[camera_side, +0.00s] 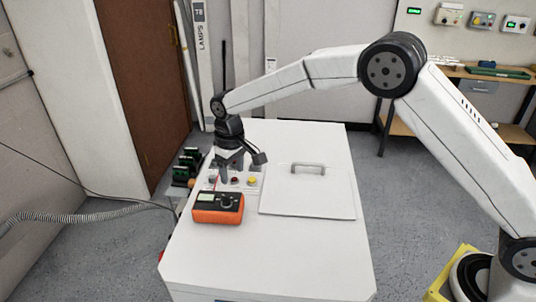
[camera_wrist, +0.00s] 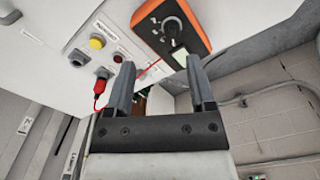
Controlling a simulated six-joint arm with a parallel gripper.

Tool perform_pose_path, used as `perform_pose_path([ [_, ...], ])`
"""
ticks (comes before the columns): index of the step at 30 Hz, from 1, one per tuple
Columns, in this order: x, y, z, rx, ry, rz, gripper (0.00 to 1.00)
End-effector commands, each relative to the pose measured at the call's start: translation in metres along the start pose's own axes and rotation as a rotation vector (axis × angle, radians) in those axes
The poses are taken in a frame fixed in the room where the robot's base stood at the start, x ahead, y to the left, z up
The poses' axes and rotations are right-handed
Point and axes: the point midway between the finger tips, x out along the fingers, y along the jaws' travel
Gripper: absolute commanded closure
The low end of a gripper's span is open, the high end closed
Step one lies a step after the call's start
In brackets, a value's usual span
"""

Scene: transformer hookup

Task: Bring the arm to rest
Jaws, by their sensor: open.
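My gripper (camera_side: 230,166) is at the end of the outstretched arm, pointing down low over the left part of the white cabinet top (camera_side: 270,265). In the wrist view my gripper (camera_wrist: 160,82) shows two separated dark fingers with nothing held between them. An orange meter (camera_side: 217,207) sits on the cabinet just in front of the gripper. It also shows in the wrist view (camera_wrist: 201,30), beyond the fingertips. A red plug (camera_wrist: 100,87) is at the panel, left of the left finger. A thin red lead runs near the fingers towards the meter.
The panel has a yellow button (camera_side: 252,181) and other small controls. A white cover with a handle (camera_side: 308,200) lies on the cabinet to the right. Green-and-black parts (camera_side: 187,162) stand at the cabinet's left. A wooden bench (camera_side: 460,72) is at the back right.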

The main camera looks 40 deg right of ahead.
Motion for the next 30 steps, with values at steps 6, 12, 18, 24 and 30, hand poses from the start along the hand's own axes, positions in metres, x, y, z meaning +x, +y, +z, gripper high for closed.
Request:
perform_pose_path([
  [6, -0.013, 0.023, 0.033, 0.043, 0.032, 0.002, 0.30],
  [12, -0.021, 0.041, 0.071, 0.084, 0.063, 0.005, 0.30],
  [18, -0.027, 0.057, 0.114, 0.125, 0.095, 0.009, 0.30],
  [24, -0.030, 0.067, 0.161, 0.165, 0.127, 0.014, 0.30],
  [30, -0.029, 0.073, 0.212, 0.206, 0.158, 0.021, 0.30],
])
